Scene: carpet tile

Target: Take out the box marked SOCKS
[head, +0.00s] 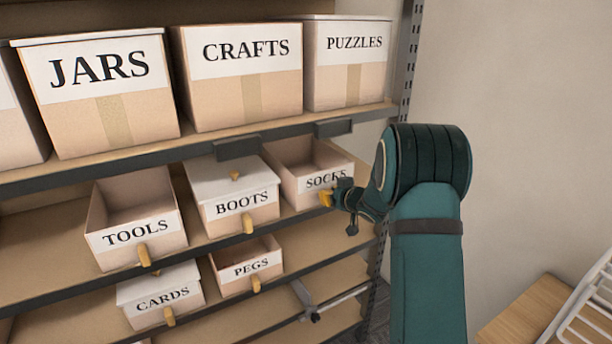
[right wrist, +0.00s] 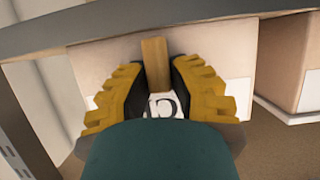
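The SOCKS box (head: 305,187) is an open-topped cardboard box with a white label. It stands at the right end of the middle shelf, beside the BOOTS box. My right gripper (head: 335,197) is at its front, over part of the label. In the right wrist view, the yellow fingers with dark pads (right wrist: 158,78) lie close on both sides of the box's wooden handle (right wrist: 155,62) and appear shut on it. Part of a label letter shows below the handle. The inside floor of the box is hidden. My left gripper is in neither view.
The lidded BOOTS box (head: 225,188) stands close on the left, then the open TOOLS box (head: 120,215). Above is the upper shelf's dark edge (head: 180,153). CARDS (head: 160,300) and PEGS (head: 235,275) sit below. A white rack (head: 590,305) stands at lower right.

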